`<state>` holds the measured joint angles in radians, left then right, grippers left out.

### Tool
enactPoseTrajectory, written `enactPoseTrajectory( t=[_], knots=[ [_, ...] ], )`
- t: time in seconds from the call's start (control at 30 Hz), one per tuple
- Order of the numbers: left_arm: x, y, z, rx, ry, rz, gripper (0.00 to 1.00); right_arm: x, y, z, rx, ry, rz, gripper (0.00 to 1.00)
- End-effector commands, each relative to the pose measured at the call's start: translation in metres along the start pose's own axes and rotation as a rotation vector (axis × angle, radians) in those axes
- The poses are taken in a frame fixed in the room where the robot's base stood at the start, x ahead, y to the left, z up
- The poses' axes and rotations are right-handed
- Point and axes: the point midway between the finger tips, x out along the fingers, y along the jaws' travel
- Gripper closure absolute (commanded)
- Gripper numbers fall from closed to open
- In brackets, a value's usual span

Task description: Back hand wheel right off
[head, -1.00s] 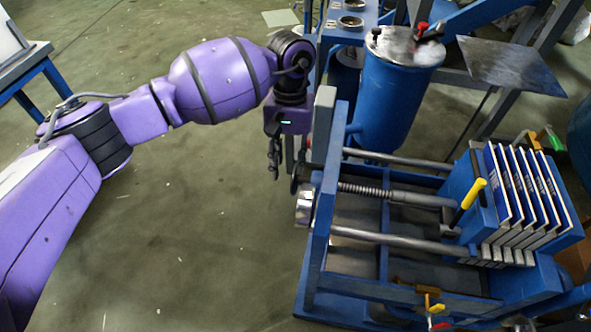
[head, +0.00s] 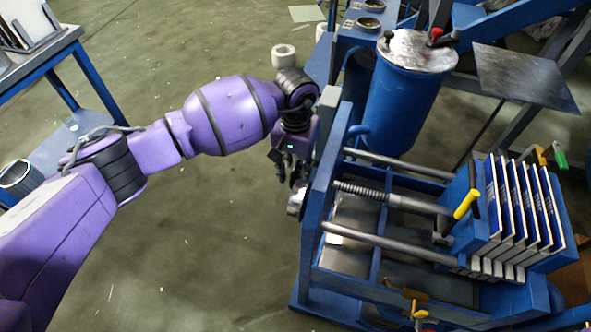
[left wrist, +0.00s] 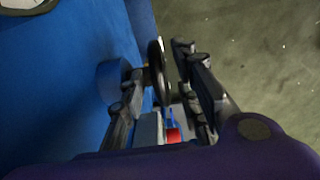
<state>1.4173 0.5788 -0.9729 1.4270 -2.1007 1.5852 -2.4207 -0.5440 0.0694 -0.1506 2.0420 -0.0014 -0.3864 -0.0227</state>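The hand wheel (left wrist: 158,72) shows in the left wrist view as a dark rim seen nearly edge-on, beside the blue end frame of the press. My left gripper (left wrist: 160,75) has its fingers apart, one on each side of the wheel; I cannot tell whether either finger touches it. In the head view my left gripper (head: 288,172) points down at the left side of the press end frame (head: 322,190), and the wheel is mostly hidden there. My right gripper is in neither view.
The press holds a stack of plates (head: 520,215) at right, with a yellow-handled lever (head: 466,204) in front. A blue tank (head: 405,100) stands behind it. A blue table (head: 40,60) is at upper left. The floor left of the press is clear.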

Motion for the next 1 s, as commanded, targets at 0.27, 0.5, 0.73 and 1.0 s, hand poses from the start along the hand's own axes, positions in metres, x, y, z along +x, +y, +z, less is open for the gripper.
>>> enactPoseTrajectory(
  t=[0.27, 0.5, 0.73, 1.0],
  knots=[
    [0.015, 0.0, 0.0, -0.001, 0.001, 0.0, 0.7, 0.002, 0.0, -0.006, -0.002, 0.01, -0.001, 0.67],
    [0.015, 0.0, 0.0, -0.001, 0.0, 0.0, 0.8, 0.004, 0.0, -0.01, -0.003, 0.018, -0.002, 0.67],
    [0.015, -0.001, 0.0, -0.001, 0.0, 0.0, 1.0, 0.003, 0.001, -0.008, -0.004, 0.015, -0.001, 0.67],
    [0.02, -0.001, -0.002, -0.001, -0.058, -0.003, 1.0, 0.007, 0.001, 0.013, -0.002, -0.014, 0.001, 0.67]
  ],
)
